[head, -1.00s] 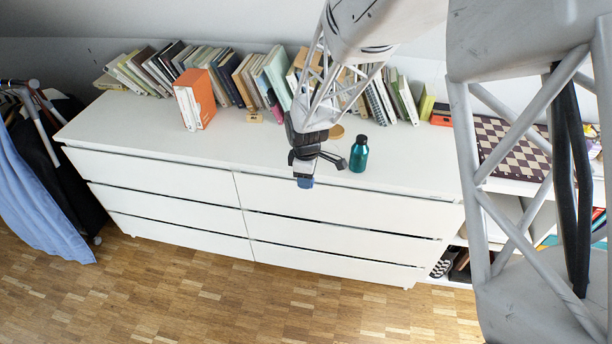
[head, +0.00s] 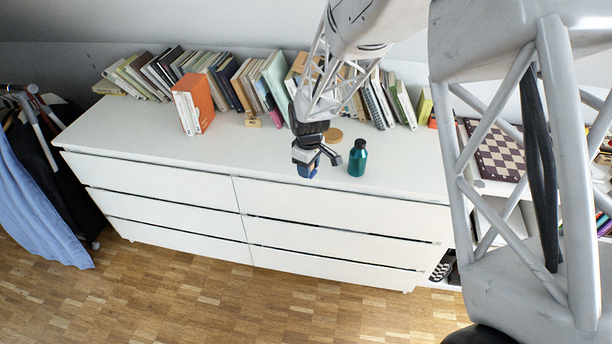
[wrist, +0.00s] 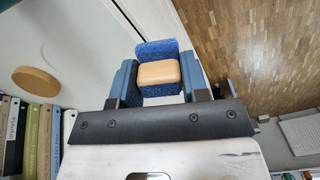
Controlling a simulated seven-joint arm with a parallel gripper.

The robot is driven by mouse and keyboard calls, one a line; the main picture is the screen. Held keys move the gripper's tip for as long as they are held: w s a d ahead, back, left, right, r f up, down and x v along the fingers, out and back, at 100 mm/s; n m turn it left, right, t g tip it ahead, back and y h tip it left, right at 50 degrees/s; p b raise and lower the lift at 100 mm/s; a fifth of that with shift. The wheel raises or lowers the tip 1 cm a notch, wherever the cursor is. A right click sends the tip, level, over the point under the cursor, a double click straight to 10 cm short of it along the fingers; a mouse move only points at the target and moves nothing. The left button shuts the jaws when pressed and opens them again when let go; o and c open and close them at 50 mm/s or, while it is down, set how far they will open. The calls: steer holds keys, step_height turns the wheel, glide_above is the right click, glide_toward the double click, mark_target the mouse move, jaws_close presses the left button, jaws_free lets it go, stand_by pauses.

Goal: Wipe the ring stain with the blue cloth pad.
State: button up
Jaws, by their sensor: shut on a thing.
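My gripper (head: 312,166) is over the front part of the white dresser top, left of the teal bottle. It is shut on the blue cloth pad (head: 307,170). In the wrist view, the pad (wrist: 157,48) shows its blue woven face and a tan block (wrist: 158,72) on it, between the two blue fingers of my gripper (wrist: 160,84). I cannot tell whether the pad touches the dresser top.
The teal bottle (head: 357,160) stands close to the right of my gripper. A round wooden disc (head: 333,134) lies behind it. The left part of the dresser top (head: 130,135) is clear.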

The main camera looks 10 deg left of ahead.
steer(key=w+d+r+m, duration=0.2)
steer(key=w+d+m, duration=0.1)
steer(key=w+m, duration=1.1)
steer(key=shift+w+r, duration=0.15)
steer(key=shift+w, duration=1.7)
steer(key=shift+d, duration=0.1)
